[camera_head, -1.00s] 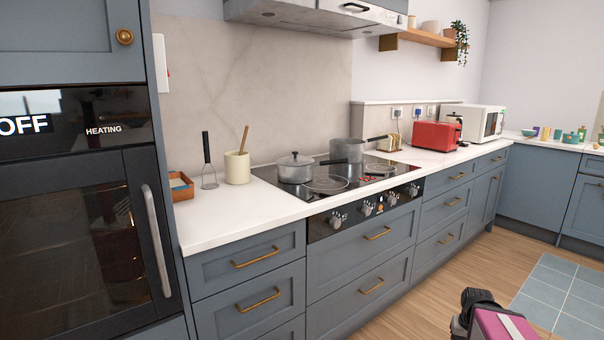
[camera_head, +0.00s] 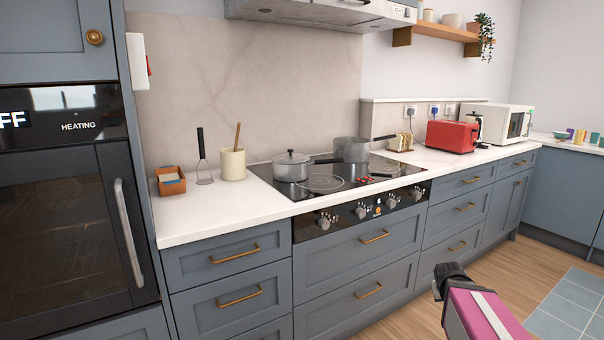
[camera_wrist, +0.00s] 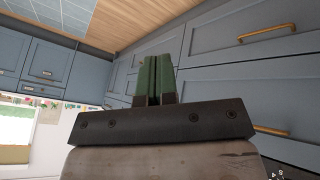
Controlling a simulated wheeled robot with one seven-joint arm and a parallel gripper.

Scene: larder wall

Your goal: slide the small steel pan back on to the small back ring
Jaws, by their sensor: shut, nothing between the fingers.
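Two steel pans stand on the black glass hob (camera_head: 270,174) in the head view. A lidded pan (camera_head: 291,167) is at the hob's left, its dark handle pointing right. An open, taller pan (camera_head: 351,150) stands at the back, farther right, its handle also pointing right. Which is the small one I cannot tell for sure. A bare ring (camera_head: 326,183) shows at the front left and another (camera_head: 384,168) at the right. Rings under the pans are hidden. My gripper (camera_wrist: 154,80), green-fingered in the wrist view, is shut and empty, facing drawer fronts, away from the pans.
A cream pot (camera_head: 232,165) with a wooden spoon, a masher (camera_head: 203,170) and an orange box (camera_head: 171,182) stand left of the hob. A red toaster (camera_head: 453,136) stands right. The hood (camera_head: 320,12) hangs above. Counter in front of the pot is clear.

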